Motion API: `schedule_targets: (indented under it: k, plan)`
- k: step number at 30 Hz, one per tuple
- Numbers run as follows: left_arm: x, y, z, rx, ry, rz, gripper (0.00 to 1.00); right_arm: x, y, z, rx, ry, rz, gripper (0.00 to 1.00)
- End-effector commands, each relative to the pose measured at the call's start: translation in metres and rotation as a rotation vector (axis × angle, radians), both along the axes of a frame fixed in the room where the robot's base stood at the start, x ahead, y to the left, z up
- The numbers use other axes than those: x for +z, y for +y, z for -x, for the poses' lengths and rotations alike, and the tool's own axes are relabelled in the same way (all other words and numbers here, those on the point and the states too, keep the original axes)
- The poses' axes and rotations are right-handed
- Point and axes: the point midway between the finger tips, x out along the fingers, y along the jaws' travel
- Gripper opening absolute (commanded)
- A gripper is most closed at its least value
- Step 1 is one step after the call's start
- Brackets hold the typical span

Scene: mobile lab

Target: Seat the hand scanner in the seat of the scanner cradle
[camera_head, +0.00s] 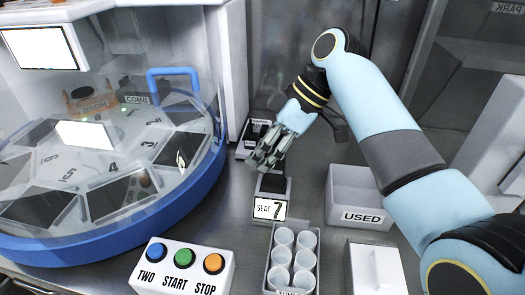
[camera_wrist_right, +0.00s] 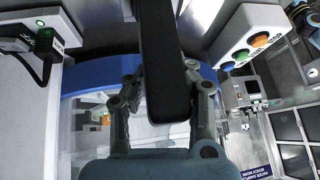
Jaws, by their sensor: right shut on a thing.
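My right gripper (camera_head: 264,158) hangs above the bench beside the round machine, its fingers pointing down and to the left. In the right wrist view the fingers (camera_wrist_right: 165,105) are shut on a long black bar-like body (camera_wrist_right: 168,55), which I take to be the hand scanner. In the head view the gripper mostly hides it. A small dark unit with white labels (camera_head: 250,140), perhaps the scanner cradle, stands behind the gripper, partly covered by it. I cannot make out its seat. The held body is apart from that unit as far as I can see. My left gripper is out of view.
The round machine with a blue rim (camera_head: 130,226) and clear cover fills the left. A SEAT 7 sign (camera_head: 270,209) stands below the gripper. In front are a button box (camera_head: 180,270), a rack of white cups (camera_head: 270,262) and a USED bin (camera_head: 362,216).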

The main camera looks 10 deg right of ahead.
Motion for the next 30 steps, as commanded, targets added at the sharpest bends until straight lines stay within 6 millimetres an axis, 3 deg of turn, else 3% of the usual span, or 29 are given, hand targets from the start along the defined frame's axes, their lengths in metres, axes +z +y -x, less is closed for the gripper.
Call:
schedule_targets:
  k: [6, 7, 12, 22, 30]
  plan:
    - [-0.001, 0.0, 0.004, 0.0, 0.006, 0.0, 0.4, -0.003, 0.0, 0.0, 0.0, 0.0, 0.0, 0.0]
    - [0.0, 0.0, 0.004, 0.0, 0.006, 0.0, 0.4, -0.002, 0.0, 0.0, 0.0, 0.0, 0.0, 0.24]
    - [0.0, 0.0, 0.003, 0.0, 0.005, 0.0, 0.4, -0.002, 0.0, 0.0, -0.001, 0.001, 0.0, 0.45]
    - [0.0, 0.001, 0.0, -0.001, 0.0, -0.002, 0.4, 0.003, -0.002, 0.0, -0.002, -0.001, 0.001, 0.45]
    - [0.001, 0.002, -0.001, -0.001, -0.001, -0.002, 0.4, 0.042, -0.028, 0.002, -0.001, -0.003, 0.002, 0.45]
